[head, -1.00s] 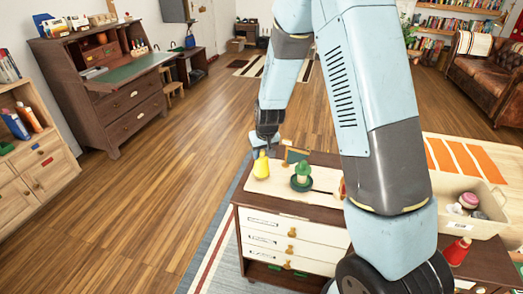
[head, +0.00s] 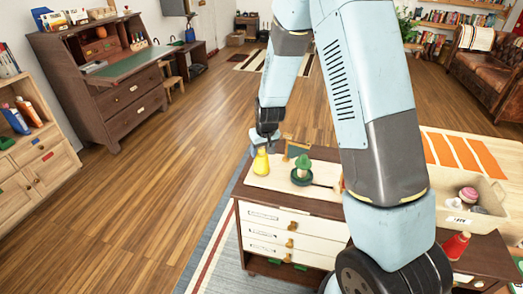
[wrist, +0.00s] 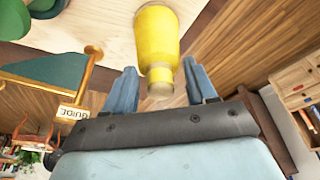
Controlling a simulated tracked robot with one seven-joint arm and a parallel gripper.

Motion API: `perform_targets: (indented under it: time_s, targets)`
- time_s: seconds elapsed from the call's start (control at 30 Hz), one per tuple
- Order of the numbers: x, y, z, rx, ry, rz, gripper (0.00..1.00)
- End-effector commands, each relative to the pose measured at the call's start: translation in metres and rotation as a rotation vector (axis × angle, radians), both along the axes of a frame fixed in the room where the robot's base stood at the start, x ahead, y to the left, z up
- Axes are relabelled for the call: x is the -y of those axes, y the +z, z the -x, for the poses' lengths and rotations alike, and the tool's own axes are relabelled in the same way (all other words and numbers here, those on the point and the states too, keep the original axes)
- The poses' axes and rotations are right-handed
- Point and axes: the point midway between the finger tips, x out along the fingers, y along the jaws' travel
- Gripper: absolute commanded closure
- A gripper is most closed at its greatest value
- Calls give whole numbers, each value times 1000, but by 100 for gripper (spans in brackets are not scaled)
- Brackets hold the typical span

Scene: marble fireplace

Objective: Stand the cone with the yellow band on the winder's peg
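The yellow cone (head: 260,162) stands on the pale board on top of the chest of drawers, at its left end. My gripper (head: 260,142) is at the cone, on its far side. In the wrist view the yellow cone (wrist: 157,35) has its narrow pale end between my two open fingers (wrist: 160,75), with a gap on both sides. A green cone-shaped piece (head: 303,168) on a dark green round base stands right of it. A dark green panel (head: 297,152) with a brass edge stands behind; its "GUIDE" label (wrist: 73,112) shows in the wrist view. I cannot make out a bare peg.
The pale board (head: 283,183) lies on the chest of drawers (head: 285,222). A cream crate (head: 455,190) with small items and a red bottle (head: 456,246) are at right. Open wooden floor (head: 150,190) lies to the left.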

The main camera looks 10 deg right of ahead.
Motion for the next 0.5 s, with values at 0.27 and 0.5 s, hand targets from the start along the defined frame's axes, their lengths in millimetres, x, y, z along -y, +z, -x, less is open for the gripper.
perform_targets:
  time_s: [0.27,0.5]
  targets:
    - [0,0,0,0,0,0,38]
    - [1,13,3,1,0,0,38]
